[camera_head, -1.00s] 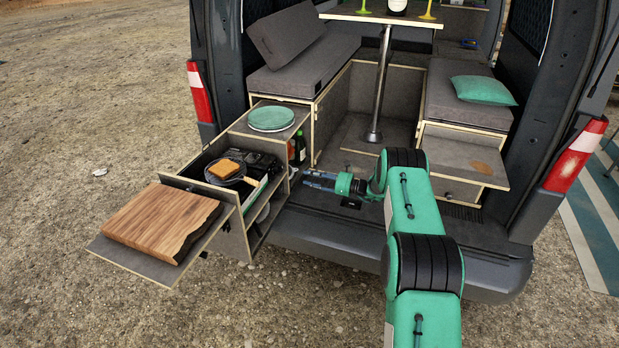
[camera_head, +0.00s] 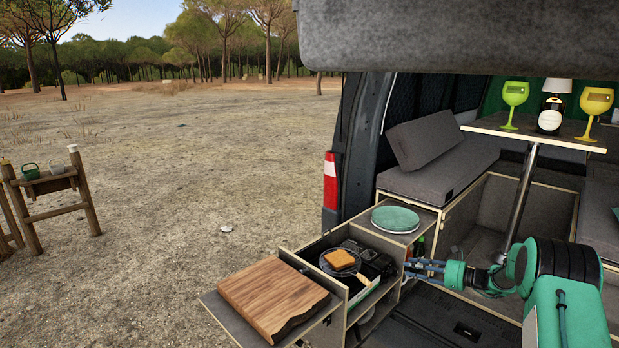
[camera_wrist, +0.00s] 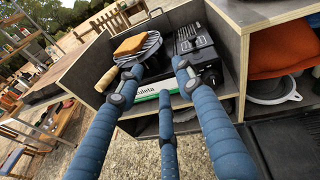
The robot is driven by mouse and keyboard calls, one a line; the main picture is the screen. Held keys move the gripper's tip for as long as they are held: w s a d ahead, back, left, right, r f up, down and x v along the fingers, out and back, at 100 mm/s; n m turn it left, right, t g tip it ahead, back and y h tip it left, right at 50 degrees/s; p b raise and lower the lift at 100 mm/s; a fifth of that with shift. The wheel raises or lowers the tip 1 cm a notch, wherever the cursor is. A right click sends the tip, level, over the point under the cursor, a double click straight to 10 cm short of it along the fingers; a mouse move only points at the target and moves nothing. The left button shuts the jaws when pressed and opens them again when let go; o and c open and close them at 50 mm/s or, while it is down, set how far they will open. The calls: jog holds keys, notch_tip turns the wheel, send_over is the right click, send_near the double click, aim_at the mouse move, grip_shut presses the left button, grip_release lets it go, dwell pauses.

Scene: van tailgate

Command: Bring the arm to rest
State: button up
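My arm reaches in from the right in the head view. My gripper (camera_head: 418,268) points left, beside the pulled-out kitchen unit (camera_head: 345,312) at the van's tailgate. In the wrist view its blue fingers (camera_wrist: 150,82) are spread apart with nothing held between them. Past them lie a round pan (camera_wrist: 146,54) with a slice of toast (camera_wrist: 130,45) and a black stove (camera_wrist: 198,50). The fingers appear apart from these things.
A wooden board (camera_head: 272,296) lies on the unit's outer shelf, and green plates (camera_head: 395,218) stand on its inner top. Open ground lies left.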

jog(key=s+a+r+n+g+h+b, duration=0.1)
jog(key=s+a+r+n+g+h, duration=0.1)
jog(key=s+a+r+n, duration=0.65)
jog(key=s+a+r+n+g+h, duration=0.25)
jog(key=s+a+r, duration=0.55)
jog(key=r, duration=0.7)
jog(key=s+a+r+n+h, duration=0.1)
jog(key=s+a+r+n, duration=0.15)
jog(key=s, duration=0.55)
jog(key=s+a+r+n+h, duration=0.15)
jog(key=s+r+n, duration=0.25)
jog(key=s, duration=0.5)
jog(key=s+d+f+n+h, duration=0.1)
jog(key=s+f+n+h, duration=0.1)
jog(key=s, duration=1.2)
jog(key=s+d+f+n+h+p, duration=0.1)
jog(key=s+f+n+h, duration=0.1)
jog(key=s, duration=1.3)
jog(key=shift+f+h+p, duration=0.3)
jog(key=shift+f+h, duration=0.5)
jog(key=shift+f, duration=0.15)
jog(key=shift+o, duration=0.5)
jog(key=shift+d+t, duration=0.1)
jog(key=shift+t, duration=0.15)
